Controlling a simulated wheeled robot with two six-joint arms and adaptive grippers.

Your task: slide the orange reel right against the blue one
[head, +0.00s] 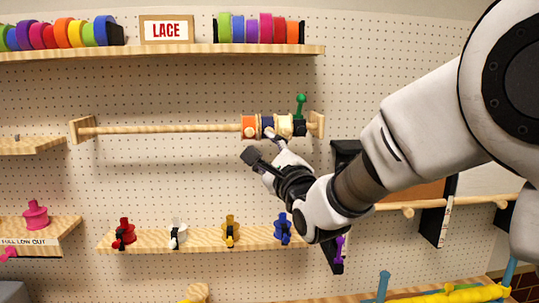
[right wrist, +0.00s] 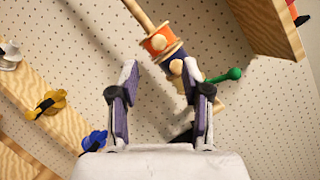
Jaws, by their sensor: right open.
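The orange reel (head: 249,128) hangs on a horizontal wooden rod, just left of the dark blue reel (head: 267,122). In the right wrist view the orange reel (right wrist: 157,42) and the blue reel (right wrist: 174,63) appear close together; I cannot tell whether they touch. My right gripper (head: 262,147) is just below and in front of these reels, open and empty. In the right wrist view its fingers (right wrist: 161,70) stand apart, with the right fingertip overlapping the blue reel's end of the row. My left gripper is not in view.
A cream reel (head: 284,126) and a black piece (head: 299,127) sit right of the blue reel, below a green knob (head: 301,104). The rod (head: 160,129) is bare to the left. A shelf (head: 180,51) runs above; a lower shelf (head: 200,241) carries several coloured spools.

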